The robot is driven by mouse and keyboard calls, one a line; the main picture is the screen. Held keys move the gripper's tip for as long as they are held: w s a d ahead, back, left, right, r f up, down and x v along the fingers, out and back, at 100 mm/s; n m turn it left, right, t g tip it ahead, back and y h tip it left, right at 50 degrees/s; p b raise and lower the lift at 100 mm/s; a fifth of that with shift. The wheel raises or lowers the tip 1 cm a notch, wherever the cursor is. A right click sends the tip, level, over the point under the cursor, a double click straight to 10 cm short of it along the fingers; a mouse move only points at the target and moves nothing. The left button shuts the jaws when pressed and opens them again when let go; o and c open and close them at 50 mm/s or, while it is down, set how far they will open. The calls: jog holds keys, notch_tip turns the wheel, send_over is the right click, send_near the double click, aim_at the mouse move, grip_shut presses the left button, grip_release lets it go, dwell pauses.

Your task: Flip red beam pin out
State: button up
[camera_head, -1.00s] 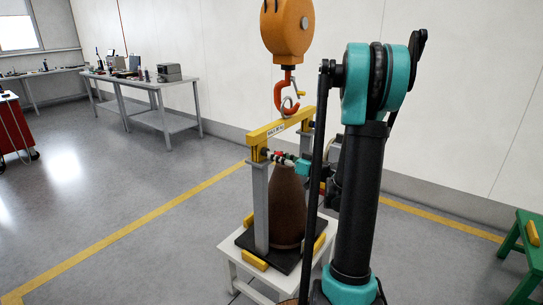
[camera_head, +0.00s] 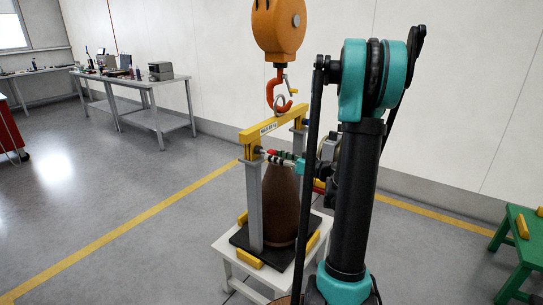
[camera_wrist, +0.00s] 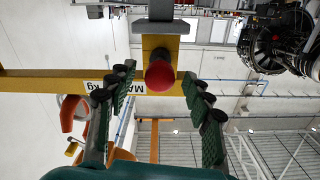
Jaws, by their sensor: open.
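A yellow lifting beam (camera_head: 270,127) with a white label lies across two grey posts. The red pin (camera_wrist: 160,75) shows end-on at the beam in the wrist view, with its round red head toward the camera. My gripper (camera_wrist: 158,85) is open, its two green and black fingers standing apart to the left and right of the red head; whether either touches it I cannot tell. In the head view my gripper (camera_head: 278,157) is at the beam's near end, small and partly hidden by my arm, with red and green parts there.
An orange hoist with a red hook (camera_head: 281,90) hangs over the beam, its hook at a ring on the beam. A brown cone (camera_head: 280,205) stands between the posts on a white table (camera_head: 224,246). A green bench (camera_head: 520,245) is at right.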

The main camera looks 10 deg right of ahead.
jog(key=v, duration=0.9)
jog(key=shift+s, duration=0.1)
jog(key=s+a+f+m+g+h, duration=0.3)
jog(key=s+a+f+g+h, duration=0.3)
jog(key=s+a+f, duration=0.4)
jog(key=s+d+f+m+g+h, duration=0.2)
jog(key=s+f+h, duration=0.4)
jog(key=s, duration=0.5)
jog(key=shift+d+f+m+g+h, duration=0.35)
jog(key=shift+d+m, duration=0.55)
jog(key=shift+d, duration=0.3)
